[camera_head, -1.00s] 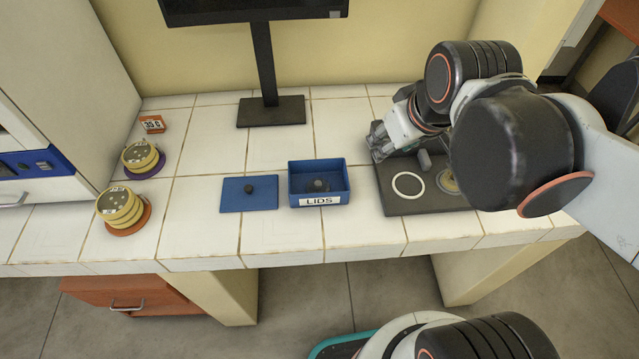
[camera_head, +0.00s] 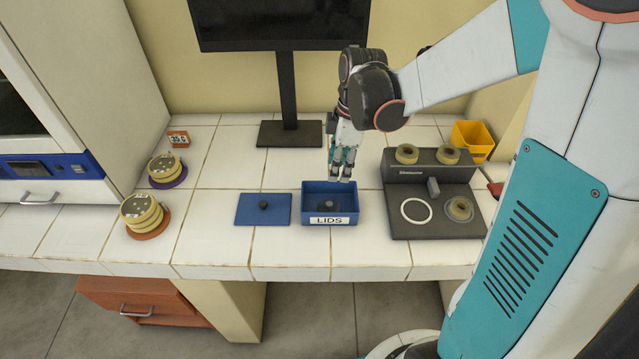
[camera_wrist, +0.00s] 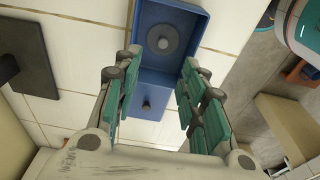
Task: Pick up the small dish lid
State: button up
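The blue box marked LIDS (camera_head: 312,219) stands on the tiled counter. My gripper (camera_head: 342,178) hangs over the back part of the box. Its fingers (camera_wrist: 158,95) are spread apart, with nothing held between them. In the wrist view the grey lid lies beyond the fingertips. A flat blue plate with a dark knob (camera_head: 250,212) lies left of the box; its knob shows between the fingers (camera_wrist: 146,103).
Right of the box is a dark station (camera_head: 408,231) with a white ring and several round pieces. A yellow bin (camera_head: 472,137) stands behind it. A monitor stand (camera_head: 290,134) is behind the box. Stacked dishes (camera_head: 145,212) stand at the left.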

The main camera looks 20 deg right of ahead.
jog(key=b, duration=0.3)
send_over(329, 203)
jog(key=d, duration=0.1)
notch_tip(329, 203, down, 8)
jog(key=shift+d+f, duration=0.1)
jog(key=f+b, duration=0.1)
jog(key=f, duration=0.1)
jog(key=a+f+b, duration=0.1)
jog(key=f, duration=0.2)
jog(key=shift+s, duration=0.1)
jog(key=c, duration=0.8)
